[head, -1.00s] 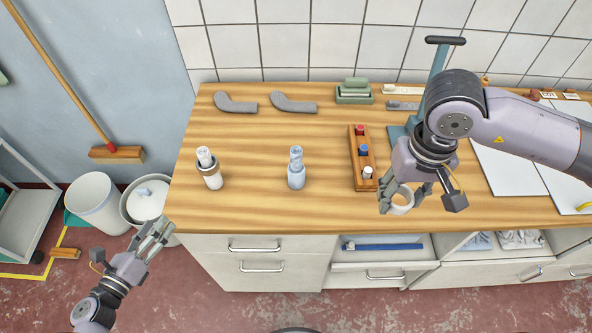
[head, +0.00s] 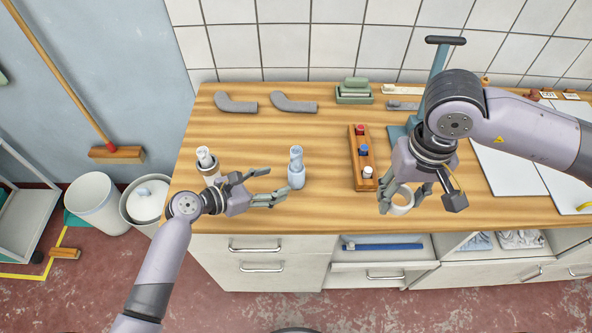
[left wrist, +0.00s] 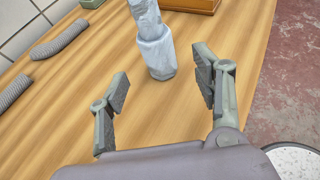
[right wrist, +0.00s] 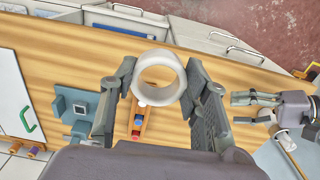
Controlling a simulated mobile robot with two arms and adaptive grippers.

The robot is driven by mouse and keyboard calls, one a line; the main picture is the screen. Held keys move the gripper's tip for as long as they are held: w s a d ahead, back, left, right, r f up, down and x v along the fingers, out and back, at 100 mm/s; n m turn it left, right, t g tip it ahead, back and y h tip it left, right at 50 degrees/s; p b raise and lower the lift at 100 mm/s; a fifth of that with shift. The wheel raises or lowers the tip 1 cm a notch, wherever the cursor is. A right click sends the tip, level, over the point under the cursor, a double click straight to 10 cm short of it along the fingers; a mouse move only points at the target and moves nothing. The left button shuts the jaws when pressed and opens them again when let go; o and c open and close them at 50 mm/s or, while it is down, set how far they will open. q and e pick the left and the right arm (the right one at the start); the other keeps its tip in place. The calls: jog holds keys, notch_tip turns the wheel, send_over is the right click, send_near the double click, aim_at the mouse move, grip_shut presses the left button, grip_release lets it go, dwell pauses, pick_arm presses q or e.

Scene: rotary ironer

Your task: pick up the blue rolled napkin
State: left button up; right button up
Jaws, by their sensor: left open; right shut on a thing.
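The blue rolled napkin (head: 297,168) stands upright on the wooden counter, pale blue with a narrower twisted top. It also shows in the left wrist view (left wrist: 156,50), ahead of and between the directions of the two fingers. My left gripper (head: 275,186) is open and empty, just left of the napkin in the head view, with its fingers pointing toward it and apart from it. My right gripper (head: 401,196) is shut on a white ring (right wrist: 160,76), held over the counter's front edge.
A white rolled napkin (head: 206,158) stands at the left, partly behind my left gripper. A wooden block with coloured pieces (head: 358,176) lies right of the blue napkin. Two grey curved pieces (head: 236,104) (head: 293,104) lie behind. The counter between is clear.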

aim_at(294, 151)
pick_arm(q)
jog(key=x, duration=0.9)
jog(key=shift+w+r, duration=0.15)
jog(key=shift+w, duration=0.1)
jog(key=shift+a, duration=0.1)
jog(key=shift+s, duration=0.1)
jog(key=shift+c, duration=0.2)
jog(key=shift+c, duration=1.4)
jog(key=c, duration=1)
jog(key=shift+r, duration=0.1)
jog(key=shift+c, duration=0.2)
notch_tip(294, 151, up, 10)
jog(key=shift+f, duration=0.1)
notch_tip(294, 151, down, 7)
